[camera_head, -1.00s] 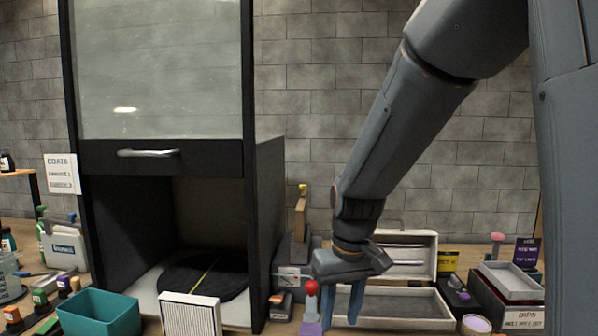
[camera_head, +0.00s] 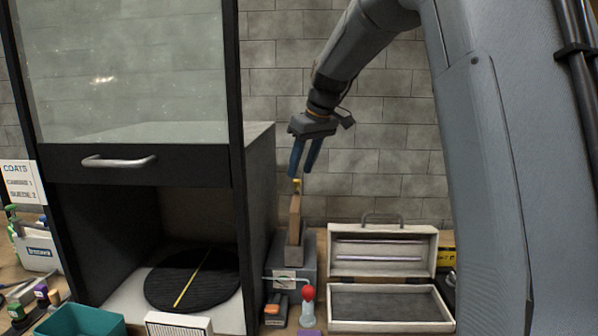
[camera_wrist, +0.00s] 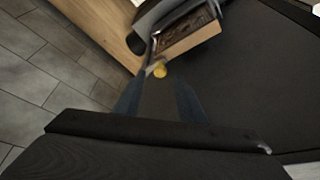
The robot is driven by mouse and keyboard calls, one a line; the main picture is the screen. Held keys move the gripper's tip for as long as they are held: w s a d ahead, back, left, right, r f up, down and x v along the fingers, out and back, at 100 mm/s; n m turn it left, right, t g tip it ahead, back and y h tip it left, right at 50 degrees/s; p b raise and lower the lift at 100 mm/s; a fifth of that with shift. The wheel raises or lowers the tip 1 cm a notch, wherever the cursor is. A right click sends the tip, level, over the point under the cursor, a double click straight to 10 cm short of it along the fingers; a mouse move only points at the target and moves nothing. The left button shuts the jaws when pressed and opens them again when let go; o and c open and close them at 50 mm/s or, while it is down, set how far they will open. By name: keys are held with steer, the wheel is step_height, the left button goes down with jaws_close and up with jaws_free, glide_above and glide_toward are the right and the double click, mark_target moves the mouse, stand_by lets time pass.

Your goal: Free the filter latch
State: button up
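A tan wooden upright piece (camera_head: 295,218) stands on a grey box (camera_head: 297,262) beside the dark booth. A small yellow knob (camera_head: 297,184) tops it and looks like the filter latch. In the wrist view the yellow knob (camera_wrist: 159,70) shows beyond my fingertips, close to a wood-edged part with a dark top (camera_wrist: 190,38). My gripper (camera_head: 301,172) points down just above the knob, with its blue fingers apart and nothing between them. In the wrist view my gripper (camera_wrist: 158,92) also shows its fingers spread. I cannot tell whether they touch the knob.
The booth (camera_head: 258,190) with its glass front and handle stands close on the left. A red-topped bottle (camera_head: 307,305) stands in front of the grey box. An open pale case (camera_head: 384,232) lies to the right.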

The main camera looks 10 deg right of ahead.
mark_target(299, 181)
steer(key=shift+p+x, duration=0.3)
steer(key=shift+x, duration=1.25)
steer(key=shift+s, duration=0.1)
jaws_close()
